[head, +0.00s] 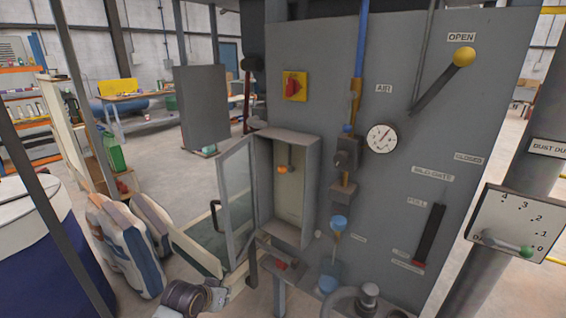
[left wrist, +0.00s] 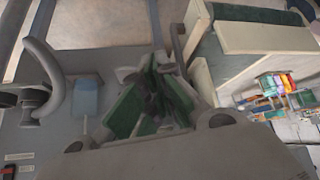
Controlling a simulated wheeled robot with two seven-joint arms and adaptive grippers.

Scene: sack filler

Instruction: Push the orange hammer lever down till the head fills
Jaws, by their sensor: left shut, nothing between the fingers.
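A small orange piece (head: 283,169) on a short dark stem, which looks like the hammer lever, sits inside an open grey cabinet (head: 308,190) on the machine's front. The cabinet's glazed door (head: 238,190) stands swung open to the left. My left gripper (head: 190,297) is low at the bottom of the head view, left of and well below the lever, apart from it. In the left wrist view its green-padded fingers (left wrist: 152,95) are shut with nothing between them. The lever cannot be made out there. My right gripper is not in view.
A handwheel (head: 355,300) and a blue fitting (head: 328,283) project low on the machine. A yellow-knobbed handle (head: 463,57) points up at OPEN. A FULL-marked strip gauge (head: 430,235) shows red only at its bottom. Sacks (head: 125,245) stand at left.

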